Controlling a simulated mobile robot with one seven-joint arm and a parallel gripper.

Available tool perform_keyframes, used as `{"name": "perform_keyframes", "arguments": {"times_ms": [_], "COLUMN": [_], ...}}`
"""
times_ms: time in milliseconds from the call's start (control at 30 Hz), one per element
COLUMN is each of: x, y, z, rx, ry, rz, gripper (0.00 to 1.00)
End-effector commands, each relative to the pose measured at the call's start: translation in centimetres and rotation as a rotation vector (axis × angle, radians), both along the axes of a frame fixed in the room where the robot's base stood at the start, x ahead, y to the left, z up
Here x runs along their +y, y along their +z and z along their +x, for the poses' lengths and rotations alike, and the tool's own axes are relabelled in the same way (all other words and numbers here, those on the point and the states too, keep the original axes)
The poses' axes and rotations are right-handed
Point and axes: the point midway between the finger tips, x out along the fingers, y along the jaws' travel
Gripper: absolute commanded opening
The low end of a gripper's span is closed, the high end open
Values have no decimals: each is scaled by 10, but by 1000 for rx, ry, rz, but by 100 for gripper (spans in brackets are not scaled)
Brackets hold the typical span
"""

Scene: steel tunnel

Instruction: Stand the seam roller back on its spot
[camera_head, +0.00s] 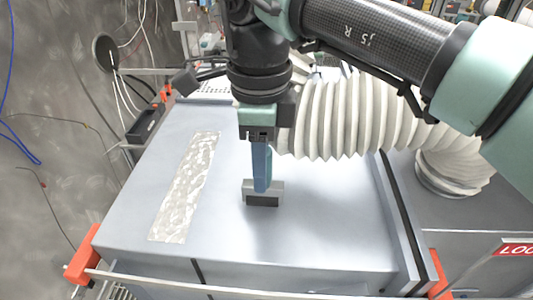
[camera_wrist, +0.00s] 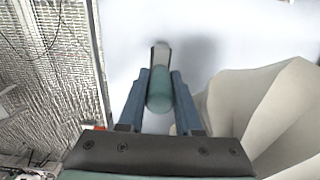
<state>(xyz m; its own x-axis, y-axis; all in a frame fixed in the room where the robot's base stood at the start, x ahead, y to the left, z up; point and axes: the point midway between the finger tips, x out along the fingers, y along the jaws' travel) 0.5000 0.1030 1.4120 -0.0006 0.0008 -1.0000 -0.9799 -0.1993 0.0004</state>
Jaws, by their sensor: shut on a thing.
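My gripper (camera_head: 262,184) points down over the grey metal top (camera_head: 325,235) and is shut on the seam roller. In the wrist view the seam roller's teal rounded handle (camera_wrist: 160,92) lies between my gripper's two blue fingers (camera_wrist: 160,76), with a grey and dark end beyond it. In the head view the seam roller's grey and black lower end (camera_head: 262,200) shows below the fingertips, at or just above the top. I cannot tell whether it touches. The fingers hide most of the handle. I cannot make out a marked spot.
A crinkled silvery strip (camera_head: 186,190) lies on the top to the left. A ribbed white hose (camera_head: 335,118) runs close on the right. Orange corner pieces (camera_head: 82,260) and a rail (camera_head: 230,291) edge the front. The top's front right is clear.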

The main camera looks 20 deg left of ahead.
Motion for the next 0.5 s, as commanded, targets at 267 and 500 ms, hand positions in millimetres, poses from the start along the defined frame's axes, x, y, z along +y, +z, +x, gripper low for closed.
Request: {"name": "perform_keyframes", "arguments": {"times_ms": [267,500], "x": [0,0], "y": [-2,-7], "z": [0,0], "rx": [-1,-1], "ry": [0,0], "rz": [0,0], "gripper": [0,0]}}
